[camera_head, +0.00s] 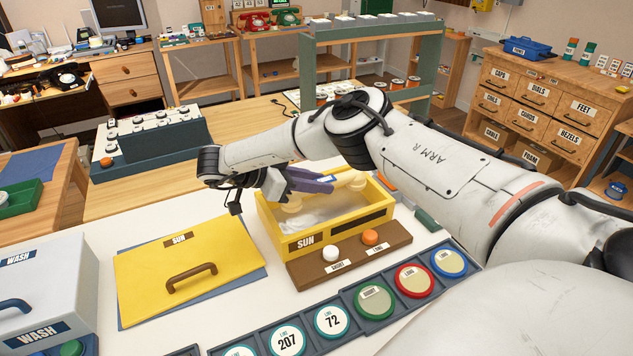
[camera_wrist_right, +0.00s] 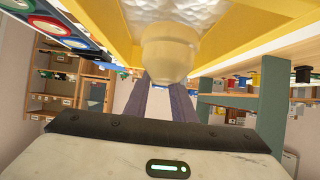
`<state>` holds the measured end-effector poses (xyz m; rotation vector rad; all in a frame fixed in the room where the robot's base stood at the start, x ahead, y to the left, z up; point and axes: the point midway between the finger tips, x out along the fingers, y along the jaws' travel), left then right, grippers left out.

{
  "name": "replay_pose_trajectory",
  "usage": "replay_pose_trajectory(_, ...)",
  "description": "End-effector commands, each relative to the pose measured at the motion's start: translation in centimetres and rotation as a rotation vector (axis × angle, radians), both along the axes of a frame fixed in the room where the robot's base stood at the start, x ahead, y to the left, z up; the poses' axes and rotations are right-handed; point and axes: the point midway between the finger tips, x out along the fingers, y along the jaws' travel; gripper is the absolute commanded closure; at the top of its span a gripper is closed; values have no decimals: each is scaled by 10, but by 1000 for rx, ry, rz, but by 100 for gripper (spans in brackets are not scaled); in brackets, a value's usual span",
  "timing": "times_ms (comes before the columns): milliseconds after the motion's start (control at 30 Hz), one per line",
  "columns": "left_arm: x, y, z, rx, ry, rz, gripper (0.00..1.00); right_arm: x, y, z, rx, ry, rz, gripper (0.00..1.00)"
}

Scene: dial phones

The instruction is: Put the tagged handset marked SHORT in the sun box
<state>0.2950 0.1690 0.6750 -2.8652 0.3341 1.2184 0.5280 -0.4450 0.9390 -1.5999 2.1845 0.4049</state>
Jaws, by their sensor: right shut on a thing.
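The yellow sun box (camera_head: 288,243) stands open on the white table, with a pale padded lining. My right gripper (camera_head: 318,183) has purple fingers and is shut on a cream handset (camera_head: 292,203) at the box's opening. In the right wrist view, one rounded end of the cream handset (camera_wrist_right: 170,50) shows in front of the gripper (camera_wrist_right: 165,98), with the yellow box (camera_wrist_right: 112,28) and its lining beyond. I cannot tell whether the handset touches the lining. No readable tag shows on it. The yellow SUN lid (camera_head: 150,285) lies flat left of the box. My left gripper is out of view.
A brown board (camera_head: 308,277) with a white knob and an orange knob sits before the box. A tray of round dials (camera_head: 262,340) runs along the front. The white WASH box (camera_head: 45,265) stands at left. My right arm hides the table behind the box.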

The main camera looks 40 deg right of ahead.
Motion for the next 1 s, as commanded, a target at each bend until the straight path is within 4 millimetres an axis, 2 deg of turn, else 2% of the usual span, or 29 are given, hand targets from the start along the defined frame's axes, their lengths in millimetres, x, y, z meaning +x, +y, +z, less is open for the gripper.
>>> replay_pose_trajectory(500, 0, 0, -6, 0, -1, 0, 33, 0, 0, -11, 0, 0, 0, 100)
replay_pose_trajectory(533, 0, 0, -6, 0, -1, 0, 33, 0, 0, -12, 1, 1, 0, 75)
replay_pose_trajectory(633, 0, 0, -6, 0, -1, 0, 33, 0, 0, -12, 1, 1, 0, 58)
replay_pose_trajectory(1000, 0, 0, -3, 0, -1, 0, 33, 0, 0, -6, 1, 0, 0, 58)
